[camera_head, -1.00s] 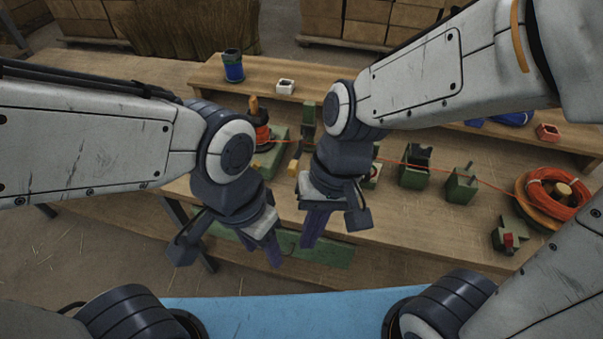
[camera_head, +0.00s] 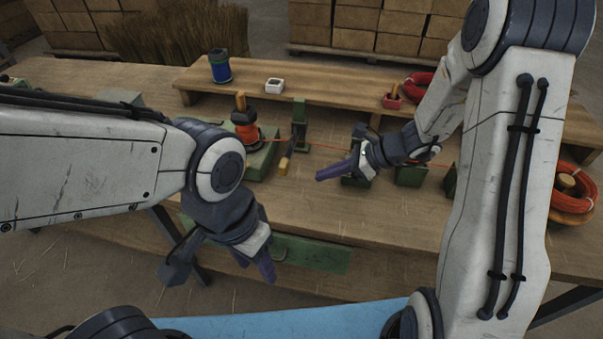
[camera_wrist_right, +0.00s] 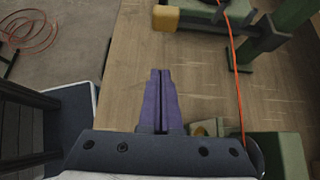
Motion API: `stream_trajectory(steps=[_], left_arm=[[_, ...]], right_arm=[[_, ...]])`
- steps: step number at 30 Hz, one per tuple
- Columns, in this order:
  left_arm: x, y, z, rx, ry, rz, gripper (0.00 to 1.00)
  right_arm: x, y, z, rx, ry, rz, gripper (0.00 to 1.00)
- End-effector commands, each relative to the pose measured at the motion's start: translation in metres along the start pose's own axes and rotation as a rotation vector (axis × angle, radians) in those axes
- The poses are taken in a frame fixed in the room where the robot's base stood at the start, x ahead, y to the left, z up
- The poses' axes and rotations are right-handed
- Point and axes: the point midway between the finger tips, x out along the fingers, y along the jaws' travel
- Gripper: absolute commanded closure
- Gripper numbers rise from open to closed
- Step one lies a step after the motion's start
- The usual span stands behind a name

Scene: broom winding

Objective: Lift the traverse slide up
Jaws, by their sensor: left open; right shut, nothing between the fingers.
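A green upright post (camera_head: 300,125) stands on the bench, with a yellow block (camera_head: 284,165) low beside it; I take these for the traverse slide. An orange cord runs past the post. In the right wrist view the yellow block (camera_wrist_right: 165,18) lies just beyond my fingertips, with green parts (camera_wrist_right: 290,20) to its right. My right gripper (camera_head: 322,176) is shut and empty, its purple fingers pointing left, apart from the block and to its right. My left gripper (camera_head: 256,264) is open at the bench's front edge, away from the slide.
An orange-wound spool (camera_head: 246,130) stands left of the post on a green base. Other green stands (camera_head: 410,175) and a coil of orange cord (camera_head: 574,186) are to the right. A raised shelf (camera_head: 330,95) behind holds a blue spool (camera_head: 220,68) and a white box (camera_head: 274,85).

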Motion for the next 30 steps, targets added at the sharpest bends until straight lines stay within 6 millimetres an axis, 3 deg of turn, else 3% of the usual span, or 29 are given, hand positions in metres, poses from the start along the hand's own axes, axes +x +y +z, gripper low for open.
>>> stream_trajectory(steps=[5, 16, 21, 30], left_arm=[[0.002, 0.000, 0.000, 0.000, 0.000, 0.000, 0.50], [0.004, 0.000, 0.000, 0.000, 0.000, 0.000, 0.50], [-0.012, 0.001, -0.001, 0.000, 0.000, 0.000, 0.50], [-0.016, 0.001, -0.001, 0.000, 0.000, 0.000, 0.50]], right_arm=[[0.022, 0.002, -0.001, -0.001, 0.001, 0.007, 1.00], [0.100, 0.002, 0.000, -0.003, 0.002, 0.007, 1.00], [0.081, 0.000, 0.023, -0.005, 0.001, 0.000, 1.00], [0.073, 0.001, 0.031, -0.002, 0.001, 0.002, 1.00]])
